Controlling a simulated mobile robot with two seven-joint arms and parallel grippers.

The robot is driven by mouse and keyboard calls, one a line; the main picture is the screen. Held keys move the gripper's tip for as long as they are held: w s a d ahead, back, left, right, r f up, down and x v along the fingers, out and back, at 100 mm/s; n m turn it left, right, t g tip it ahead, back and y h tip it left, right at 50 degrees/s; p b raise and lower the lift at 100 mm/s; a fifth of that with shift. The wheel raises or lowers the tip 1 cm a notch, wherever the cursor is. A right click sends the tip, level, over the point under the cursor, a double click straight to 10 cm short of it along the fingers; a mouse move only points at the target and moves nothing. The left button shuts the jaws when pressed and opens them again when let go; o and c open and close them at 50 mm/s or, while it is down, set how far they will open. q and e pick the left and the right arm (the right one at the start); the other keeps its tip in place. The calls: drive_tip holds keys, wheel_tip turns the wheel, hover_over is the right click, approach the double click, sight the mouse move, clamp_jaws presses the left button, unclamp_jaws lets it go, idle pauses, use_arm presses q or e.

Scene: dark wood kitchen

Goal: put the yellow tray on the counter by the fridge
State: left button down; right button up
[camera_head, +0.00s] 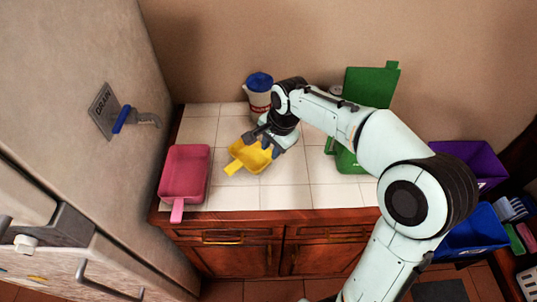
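The yellow tray (250,160) is a small scoop-shaped tray with a short handle pointing to the lower left. It is at the white-tiled counter (235,195) beside the fridge (150,190), right of a pink tray. My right gripper (265,142) is above the far side of the yellow tray, pointing down. Its two dark fingers look spread apart, with yellow showing between them. Whether they touch the tray is unclear. The gripper hides part of the tray's far rim. My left gripper is not in view.
A pink tray (184,173) lies near the fridge. A white container with a blue lid (259,84) stands behind the gripper. A green dustpan-like object (370,88) leans at the wall. Purple (470,160) and blue (472,232) bins are at the right. Front tiles are clear.

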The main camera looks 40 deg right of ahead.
drive_tip(key=shift+v, duration=1.2)
